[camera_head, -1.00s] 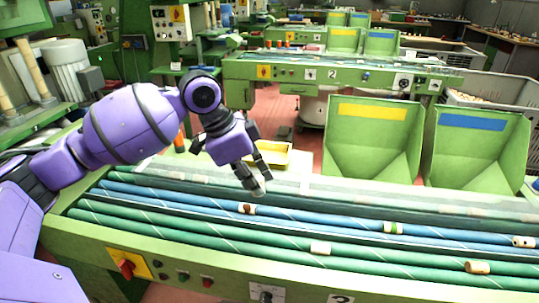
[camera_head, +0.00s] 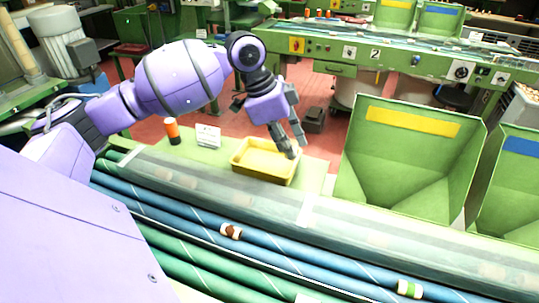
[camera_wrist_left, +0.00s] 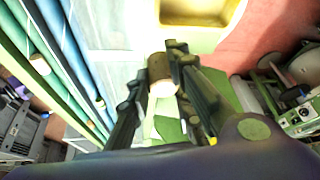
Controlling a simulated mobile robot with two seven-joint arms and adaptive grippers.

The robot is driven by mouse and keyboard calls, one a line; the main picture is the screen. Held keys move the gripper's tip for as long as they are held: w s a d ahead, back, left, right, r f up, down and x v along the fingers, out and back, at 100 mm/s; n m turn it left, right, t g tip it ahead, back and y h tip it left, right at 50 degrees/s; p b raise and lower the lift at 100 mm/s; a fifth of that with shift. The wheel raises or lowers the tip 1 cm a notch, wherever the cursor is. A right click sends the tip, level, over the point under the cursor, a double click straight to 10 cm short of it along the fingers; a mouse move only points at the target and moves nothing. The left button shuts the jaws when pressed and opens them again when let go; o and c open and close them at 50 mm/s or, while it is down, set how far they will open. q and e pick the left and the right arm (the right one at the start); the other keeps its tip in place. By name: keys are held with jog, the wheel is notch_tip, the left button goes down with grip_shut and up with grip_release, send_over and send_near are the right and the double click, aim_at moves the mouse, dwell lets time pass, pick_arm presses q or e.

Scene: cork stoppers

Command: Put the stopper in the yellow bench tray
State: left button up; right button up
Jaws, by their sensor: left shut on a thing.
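The yellow bench tray (camera_head: 244,165) sits on the green bench behind the rollers, and part of it shows at the top of the left wrist view (camera_wrist_left: 197,22). My left gripper (camera_head: 292,150) is above the tray's right side, fingers pointing down. It is shut on a cork stopper (camera_wrist_left: 160,72), brown with a pale end, held between the fingertips in the left wrist view. The fingers mostly hide this stopper in the head view. The visible tray floor looks empty. My right gripper is not in view.
A brown and white stopper (camera_head: 231,231) and a green-banded one (camera_head: 409,289) lie on the rollers. An orange and black cylinder (camera_head: 172,131) and a small white card (camera_head: 208,136) stand left of the tray. A green bin with a yellow label (camera_head: 400,160) stands to its right.

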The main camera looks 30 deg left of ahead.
pick_arm(q)
jog(key=w+a+f, duration=0.1)
jog(key=a+f, duration=0.1)
jog(key=a, duration=0.1)
jog(key=w+a+f, duration=0.1)
jog(key=a+f, duration=0.1)
jog(key=a, duration=0.1)
jog(key=w+a+f, duration=0.1)
jog(key=a+f, duration=0.2)
jog(key=shift+w+f, duration=0.1)
jog(key=shift+w, duration=0.3)
jog(key=shift+w+a+f, duration=0.1)
jog(key=shift+a+f, duration=0.15)
jog(key=shift+f, duration=0.1)
jog(key=f, duration=0.3)
jog(key=shift+w+a+f, duration=0.15)
jog(key=shift+a+f, duration=0.2)
jog(key=shift+f, duration=0.05)
jog(key=o, duration=0.7)
jog(key=shift+o, duration=0.2)
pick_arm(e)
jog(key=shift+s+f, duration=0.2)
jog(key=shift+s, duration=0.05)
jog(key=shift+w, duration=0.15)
